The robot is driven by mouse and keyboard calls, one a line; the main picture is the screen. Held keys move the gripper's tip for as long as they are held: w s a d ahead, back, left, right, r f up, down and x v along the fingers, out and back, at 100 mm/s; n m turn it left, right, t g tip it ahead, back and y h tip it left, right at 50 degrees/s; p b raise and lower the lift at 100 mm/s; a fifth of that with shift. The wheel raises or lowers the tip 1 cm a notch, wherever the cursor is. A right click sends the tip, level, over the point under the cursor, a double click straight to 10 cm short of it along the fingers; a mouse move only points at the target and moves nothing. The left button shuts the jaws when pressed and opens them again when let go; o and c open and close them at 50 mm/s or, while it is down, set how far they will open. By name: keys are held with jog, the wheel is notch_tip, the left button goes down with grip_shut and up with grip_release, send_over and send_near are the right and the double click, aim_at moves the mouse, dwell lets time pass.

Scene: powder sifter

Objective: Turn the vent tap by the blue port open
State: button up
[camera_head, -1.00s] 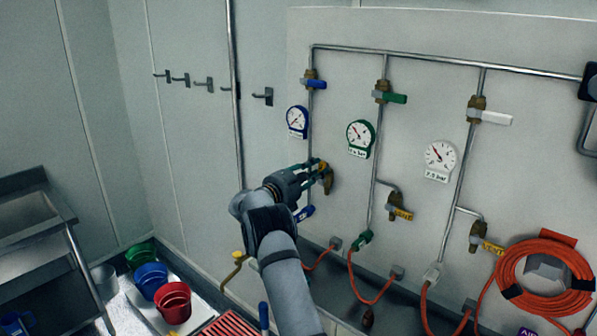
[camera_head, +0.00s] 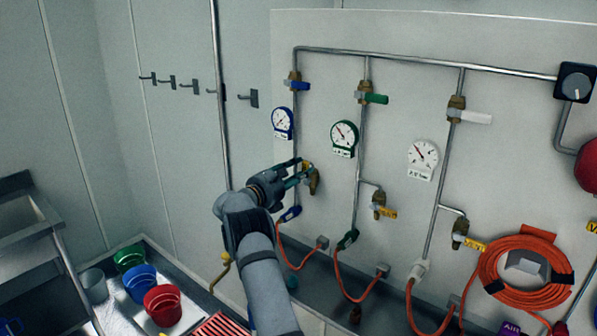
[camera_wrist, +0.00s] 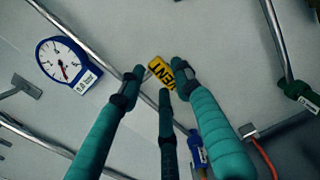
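The vent tap by the blue port is a brass body (camera_head: 314,182) on the leftmost pipe branch, with a yellow lever (camera_head: 306,166). In the wrist view its yellow "VENT" label (camera_wrist: 163,73) lies between my fingertips. My gripper (camera_head: 299,171) is at this tap, with its teal fingers apart on either side of the lever. In the wrist view my gripper (camera_wrist: 157,72) looks open, with a dark third finger below the label. Whether any finger touches the lever cannot be told. The blue port (camera_head: 290,213) is just below my gripper, and the blue gauge (camera_head: 283,122) is above.
Other yellow-levered vent taps (camera_head: 383,208) (camera_head: 464,235) stand to the right. Blue (camera_head: 297,86), green (camera_head: 375,98) and white (camera_head: 475,117) valve levers are higher up. Orange hoses (camera_head: 340,278) hang below. Coloured buckets (camera_head: 160,303) stand at lower left.

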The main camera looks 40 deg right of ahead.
jog(key=shift+o, duration=1.3)
jog(key=shift+a, duration=0.1)
jog(key=v, duration=1.1)
jog(key=shift+a, duration=0.4)
jog(key=shift+s+d, duration=0.1)
jog(key=x, duration=1.2)
jog(key=shift+s, duration=0.1)
